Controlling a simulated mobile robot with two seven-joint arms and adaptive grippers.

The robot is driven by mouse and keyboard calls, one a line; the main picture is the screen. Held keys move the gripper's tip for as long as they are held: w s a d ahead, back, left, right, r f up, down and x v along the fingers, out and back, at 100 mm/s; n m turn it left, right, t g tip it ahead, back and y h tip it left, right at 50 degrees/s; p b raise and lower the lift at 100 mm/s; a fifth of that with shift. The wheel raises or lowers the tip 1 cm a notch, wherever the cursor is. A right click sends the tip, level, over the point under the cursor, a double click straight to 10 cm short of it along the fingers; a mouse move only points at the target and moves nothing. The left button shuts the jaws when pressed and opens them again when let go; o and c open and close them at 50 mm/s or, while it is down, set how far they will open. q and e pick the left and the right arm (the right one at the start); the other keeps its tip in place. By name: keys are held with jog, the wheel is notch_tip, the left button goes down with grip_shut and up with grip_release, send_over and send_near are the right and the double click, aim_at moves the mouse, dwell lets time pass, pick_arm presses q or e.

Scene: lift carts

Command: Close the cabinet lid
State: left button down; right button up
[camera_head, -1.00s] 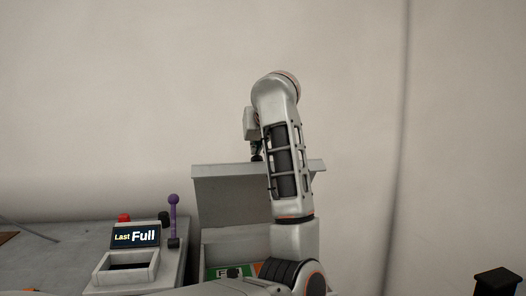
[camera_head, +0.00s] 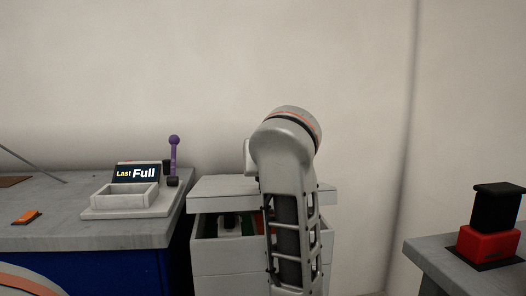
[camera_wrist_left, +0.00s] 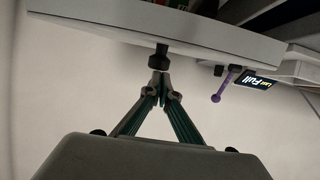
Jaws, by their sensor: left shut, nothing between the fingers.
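The cabinet (camera_head: 228,262) is a light grey box at the centre of the head view. Its lid (camera_head: 225,187) is tilted low over it, with a gap at the front through which dark, green and orange items show. My left arm crosses in front of the lid's right part and hides my left gripper in that view. In the left wrist view my left gripper (camera_wrist_left: 159,62) is shut and empty, its dark fingertips at the edge of the pale lid (camera_wrist_left: 100,30). I cannot tell if they touch it. My right gripper is not in view.
Left of the cabinet, a grey-topped table (camera_head: 95,237) bears a tray with a "Last Full" screen (camera_head: 136,174), a purple-knobbed lever (camera_head: 174,150) and an orange item (camera_head: 27,217). At right, another table (camera_head: 440,253) bears a black-and-red object (camera_head: 490,240). A wall stands behind.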

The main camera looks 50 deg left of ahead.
pick_arm(q)
notch_tip(320, 180, down, 7)
jog(key=d+b, duration=0.2)
jog(key=shift+r+p, duration=1.5)
jog(key=shift+r, duration=1)
jog(key=s+d+f, duration=0.4)
jog(key=s+d, duration=0.1)
jog(key=d, duration=0.3)
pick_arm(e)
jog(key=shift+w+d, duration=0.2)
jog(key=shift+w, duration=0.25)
